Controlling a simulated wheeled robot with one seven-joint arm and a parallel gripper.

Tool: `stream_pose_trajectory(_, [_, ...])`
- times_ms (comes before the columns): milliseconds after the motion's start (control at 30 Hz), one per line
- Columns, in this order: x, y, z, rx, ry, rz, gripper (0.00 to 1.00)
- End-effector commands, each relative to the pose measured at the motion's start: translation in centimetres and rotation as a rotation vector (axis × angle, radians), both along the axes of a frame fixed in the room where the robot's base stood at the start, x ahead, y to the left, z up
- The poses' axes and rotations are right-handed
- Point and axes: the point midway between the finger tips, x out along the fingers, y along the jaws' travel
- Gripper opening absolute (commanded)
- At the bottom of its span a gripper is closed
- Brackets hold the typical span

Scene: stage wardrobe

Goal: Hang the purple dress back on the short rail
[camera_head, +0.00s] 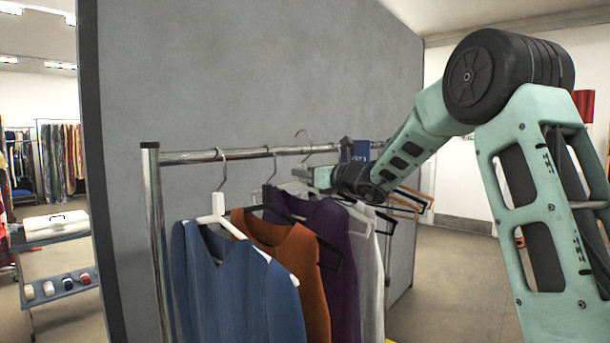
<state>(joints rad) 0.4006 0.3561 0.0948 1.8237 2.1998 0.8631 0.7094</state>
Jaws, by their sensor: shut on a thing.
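The purple dress (322,222) hangs between an orange garment (285,262) and a pale grey one (366,262), at the short rail (240,154). My gripper (308,175) is at the top of the dress, just below the rail, and is shut on what looks like its hanger. I cannot tell whether this hook touches the rail. The exact grip is hidden by the gripper and neighbouring hangers.
A blue garment (232,285) on a white hanger (219,212) hangs nearest. A black hanger (290,221) crosses in front of the purple dress. Orange-brown hangers (408,201) hang at the far end. A grey partition (250,80) stands close behind the rail.

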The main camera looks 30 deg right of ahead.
Motion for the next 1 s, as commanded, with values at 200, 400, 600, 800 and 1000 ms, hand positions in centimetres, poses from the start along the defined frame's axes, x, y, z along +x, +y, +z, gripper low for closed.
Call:
stream_pose_trajectory(200, [0.0, 0.0, -0.1, 0.001, -0.002, 0.0, 0.0])
stream_pose_trajectory(400, [0.0, 0.0, -0.6, 0.001, -0.002, 0.0, 0.0])
stream_pose_trajectory(600, [0.0, 0.0, -1.1, 0.001, -0.002, 0.0, 0.0])
stream_pose_trajectory(800, [0.0, 0.0, -1.6, 0.001, -0.002, 0.0, 0.0])
stream_pose_trajectory(1000, [0.0, 0.0, -2.1, 0.001, -0.002, 0.0, 0.0])
